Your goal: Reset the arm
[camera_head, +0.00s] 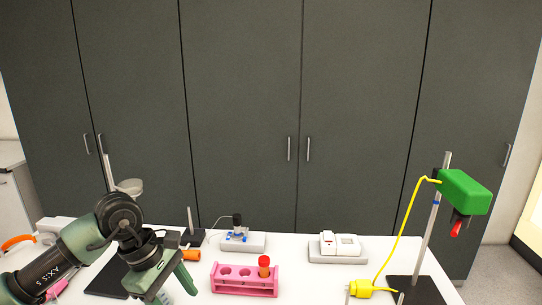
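My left arm comes in from the left. Its green gripper (174,280) points down in front of the table's left part, to the left of the pink rack. Its fingers are seen from the side, and I cannot tell whether they are open or shut. A pale blue-white thing (165,298) shows partly below it, mostly hidden. My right arm and gripper are out of view.
A pink rack (245,286) holds a red-orange-capped tube (264,265). Behind stand a small device (240,240) and a white instrument (338,247). A stand at right carries a green box (463,191) with a yellow cable (400,235). Grey cabinets (240,110) close the back.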

